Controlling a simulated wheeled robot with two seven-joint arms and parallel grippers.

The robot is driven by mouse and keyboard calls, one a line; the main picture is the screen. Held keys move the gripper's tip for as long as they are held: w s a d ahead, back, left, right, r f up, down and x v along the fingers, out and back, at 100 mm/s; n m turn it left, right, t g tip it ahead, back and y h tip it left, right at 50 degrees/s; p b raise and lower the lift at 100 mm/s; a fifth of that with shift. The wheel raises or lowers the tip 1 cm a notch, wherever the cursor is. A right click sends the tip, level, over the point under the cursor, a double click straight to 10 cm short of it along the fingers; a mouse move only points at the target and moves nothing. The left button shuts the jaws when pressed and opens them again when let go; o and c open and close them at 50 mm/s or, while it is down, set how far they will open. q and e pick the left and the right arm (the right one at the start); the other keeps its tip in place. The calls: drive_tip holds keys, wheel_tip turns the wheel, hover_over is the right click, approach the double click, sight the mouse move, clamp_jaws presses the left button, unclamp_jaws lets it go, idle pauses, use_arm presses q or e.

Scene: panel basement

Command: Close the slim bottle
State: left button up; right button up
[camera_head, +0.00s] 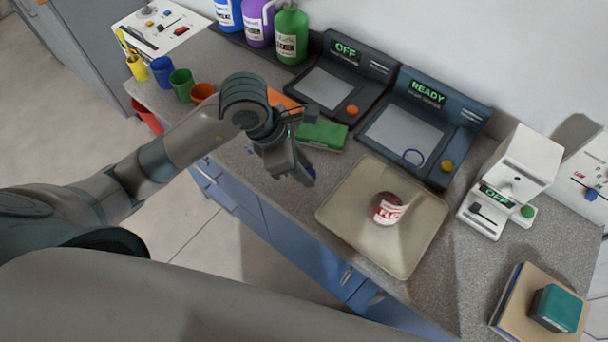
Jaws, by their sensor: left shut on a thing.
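My left gripper (301,176) reaches over the front of the counter, pointing down, left of a beige tray (346,238). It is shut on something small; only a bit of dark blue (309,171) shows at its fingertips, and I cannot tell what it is. A short round container (387,209) with a dark reddish top and a red-and-white label is on the tray. I cannot make out a slim bottle for certain; it may be hidden by the gripper. My right gripper is not in view.
Behind the gripper lie a green block (322,134) and two dark devices, reading OFF (345,50) and READY (428,88). Several coloured cups (181,84) stand left, large bottles (290,35) at the back. A white device (511,180) and a teal-topped stack (556,308) are right.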

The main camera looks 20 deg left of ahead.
use_arm(q)
drive_tip(key=s+d+r+p, duration=0.7)
drive_tip(key=s+p, duration=0.2)
drive_tip(key=p, duration=0.1)
drive_tip(key=shift+d+r, duration=0.25)
drive_tip(key=shift+w+f, duration=0.1)
idle(0.7)
